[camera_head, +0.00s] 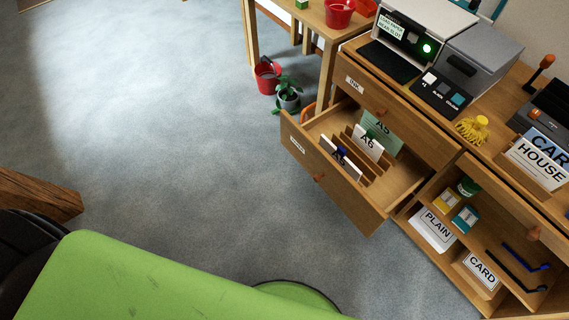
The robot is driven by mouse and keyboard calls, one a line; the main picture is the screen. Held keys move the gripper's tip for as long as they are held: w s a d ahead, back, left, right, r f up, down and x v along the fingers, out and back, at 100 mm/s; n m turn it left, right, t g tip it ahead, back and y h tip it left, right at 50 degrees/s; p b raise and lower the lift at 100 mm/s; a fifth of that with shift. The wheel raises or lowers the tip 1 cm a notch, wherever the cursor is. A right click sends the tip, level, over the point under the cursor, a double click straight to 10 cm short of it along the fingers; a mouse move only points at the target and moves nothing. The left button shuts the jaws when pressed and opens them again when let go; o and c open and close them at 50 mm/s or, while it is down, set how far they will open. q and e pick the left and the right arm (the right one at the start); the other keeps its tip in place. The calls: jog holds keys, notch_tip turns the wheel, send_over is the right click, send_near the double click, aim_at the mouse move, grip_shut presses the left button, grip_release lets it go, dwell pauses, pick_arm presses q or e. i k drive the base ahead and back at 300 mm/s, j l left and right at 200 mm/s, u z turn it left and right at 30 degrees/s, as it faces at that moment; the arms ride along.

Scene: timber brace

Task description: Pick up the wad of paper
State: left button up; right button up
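No loose wad of paper stands out on the floor, and I cannot tell which paper is the task's wad. The open drawer (354,207) holds upright paper in wooden dividers: a white A6 piece (369,142), a green A5 piece (385,138) behind it, and a smaller white piece (349,168) at the front with a dark blue mark. On the low shelf lie a stack labelled PLAIN (433,230) and one labelled CARD (481,270). Neither of my grippers shows in this view.
A printer (425,25) with a green light stands on the cabinet. A brown wooden piece (40,193) lies at left. The grey floor (160,110) between is clear.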

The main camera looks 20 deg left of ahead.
aim_at(339, 154)
jog(key=i+j, duration=0.1)
jog(key=j, duration=0.8)
jog(key=i+j, duration=0.15)
jog(key=j, duration=0.3)
jog(key=j+z, duration=0.25)
jog(key=z, duration=0.15)
jog(key=j+z, duration=0.25)
jog(key=z, duration=0.15)
jog(key=j+z, duration=0.25)
jog(key=z, duration=0.2)
